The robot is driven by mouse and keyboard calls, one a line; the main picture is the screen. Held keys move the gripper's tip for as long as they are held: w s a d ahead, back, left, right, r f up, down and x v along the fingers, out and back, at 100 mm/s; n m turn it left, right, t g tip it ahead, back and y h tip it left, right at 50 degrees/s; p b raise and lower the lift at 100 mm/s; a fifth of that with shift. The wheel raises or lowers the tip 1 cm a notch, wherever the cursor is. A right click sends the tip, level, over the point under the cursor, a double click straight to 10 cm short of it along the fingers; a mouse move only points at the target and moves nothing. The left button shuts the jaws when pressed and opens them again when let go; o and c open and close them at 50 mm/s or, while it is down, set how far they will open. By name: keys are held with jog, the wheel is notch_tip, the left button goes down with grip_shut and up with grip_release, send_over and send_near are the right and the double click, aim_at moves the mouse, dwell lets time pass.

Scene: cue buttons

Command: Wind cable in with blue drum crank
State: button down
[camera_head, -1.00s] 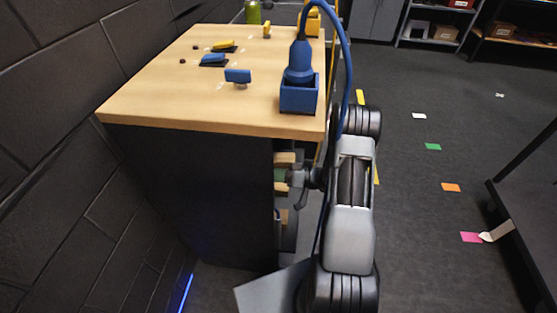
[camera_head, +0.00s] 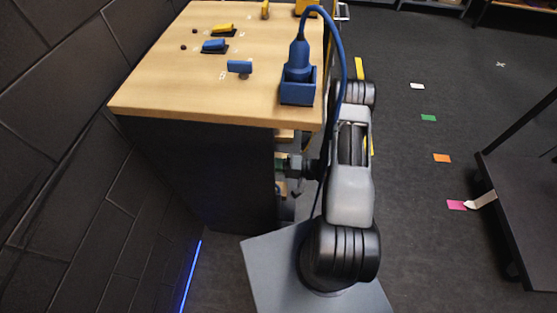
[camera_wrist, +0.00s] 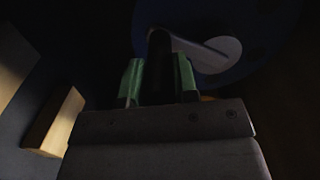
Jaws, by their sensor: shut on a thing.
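My gripper (camera_wrist: 160,85) has green fingers on both sides of a dark crank handle (camera_wrist: 159,48) and is shut on it. A pale crank arm (camera_wrist: 212,54) runs right from the handle across the dark blue drum (camera_wrist: 268,40). In the head view my gripper (camera_head: 284,163) is beside the table, below its top; the drum and crank are hidden there. A blue cable (camera_head: 343,60) rises from a blue plug (camera_head: 298,62) in a blue box (camera_head: 298,91), arcs over the right edge and hangs down behind my arm.
The wooden table (camera_head: 190,95) carries blue levers, a yellow lever (camera_head: 223,28) and dark knobs. A dark brick wall (camera_head: 60,150) stands close on the left. A dark cart (camera_head: 525,190) stands at right. Floor with coloured markers between is clear.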

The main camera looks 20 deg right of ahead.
jog(key=shift+s+a, duration=0.1)
jog(key=shift+s, duration=0.1)
dwell(0.4)
jog(key=c, duration=0.9)
grip_release()
jog(key=v, duration=1.4)
jog(key=shift+r, duration=0.1)
jog(key=shift+a, duration=0.1)
